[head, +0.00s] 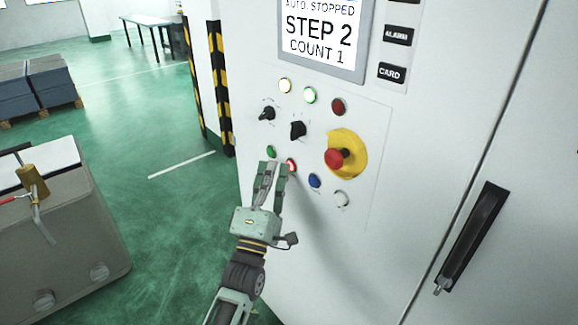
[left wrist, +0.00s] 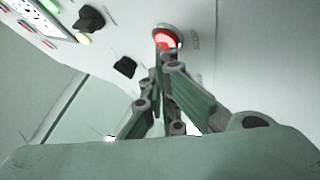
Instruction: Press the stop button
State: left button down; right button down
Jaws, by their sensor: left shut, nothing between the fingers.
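A small red lit button (head: 291,166), apparently the stop button, sits in the lower row of the white cabinet's control panel. My left gripper (head: 274,166) is shut and empty, with its fingertips just left of this button. In the left wrist view the red lit button (left wrist: 166,38) glows in a pale ring straight ahead of the fingertips (left wrist: 165,60), which cover its lower part. I cannot tell whether they touch it. The screen (head: 320,32) reads "AUTO: STOPPED", "STEP 2", "COUNT 1". My right gripper is in neither view.
A green button (head: 271,152) is left of the red one and a blue button (head: 315,181) is right of it. A red emergency mushroom button (head: 336,158) on a yellow plate (head: 347,142) sticks out above right. Black rotary switches (head: 298,130) sit above. A door handle (head: 470,238) is far right.

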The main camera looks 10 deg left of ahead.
pick_arm(q)
jog(key=shift+s+a, duration=0.4)
jog(key=shift+s, duration=0.2)
jog(key=shift+p, duration=0.35)
jog(key=s+a, duration=0.1)
jog(key=s, duration=0.1)
jog(key=s+a+p, duration=0.1)
jog(key=s+a, duration=0.1)
dwell(0.5)
